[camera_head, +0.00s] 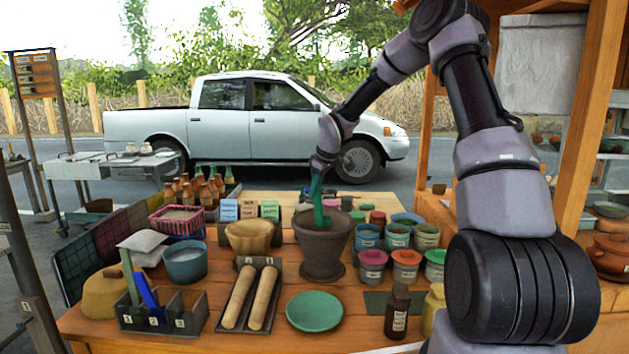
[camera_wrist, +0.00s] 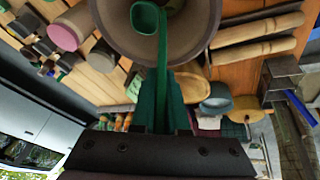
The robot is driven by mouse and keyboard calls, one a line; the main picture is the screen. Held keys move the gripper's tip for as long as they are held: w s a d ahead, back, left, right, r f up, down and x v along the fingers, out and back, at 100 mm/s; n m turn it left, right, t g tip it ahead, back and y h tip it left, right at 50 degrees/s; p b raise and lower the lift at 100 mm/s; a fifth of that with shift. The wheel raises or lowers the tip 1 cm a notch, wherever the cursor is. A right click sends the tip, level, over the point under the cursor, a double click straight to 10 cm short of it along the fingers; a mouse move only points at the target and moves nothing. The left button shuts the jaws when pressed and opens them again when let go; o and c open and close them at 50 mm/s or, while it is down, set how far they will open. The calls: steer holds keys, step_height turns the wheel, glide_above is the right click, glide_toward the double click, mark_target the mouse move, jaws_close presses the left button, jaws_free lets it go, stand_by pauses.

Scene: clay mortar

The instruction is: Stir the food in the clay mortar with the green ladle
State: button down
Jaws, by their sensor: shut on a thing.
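The clay mortar (camera_head: 322,254) is a dark brown, wide-rimmed pot standing on the wooden table. It also shows in the wrist view (camera_wrist: 201,24), where I look down into it. The green ladle (camera_head: 318,205) hangs steeply from my gripper (camera_head: 317,172), its lower end at the mortar's mouth. In the wrist view my gripper (camera_wrist: 165,112) is shut on the handle, and the ladle's cupped head (camera_wrist: 145,17) lies over the mortar's opening. I cannot tell how deep the head sits or whether it touches the food. The food is not clearly visible.
A tan bowl (camera_head: 249,235) stands close left of the mortar. Wooden pestles (camera_head: 263,298) lie in a tray at front left. A green plate (camera_head: 314,311) lies in front. Several labelled pots, including a red-topped one (camera_head: 372,266), crowd the right side. Bottles (camera_head: 205,190) stand behind left.

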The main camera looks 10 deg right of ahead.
mark_target(316, 220)
step_height(316, 220, down, 11)
stand_by(0.7)
steer(key=shift+f, duration=0.1)
steer(key=shift+d, duration=0.2)
stand_by(0.3)
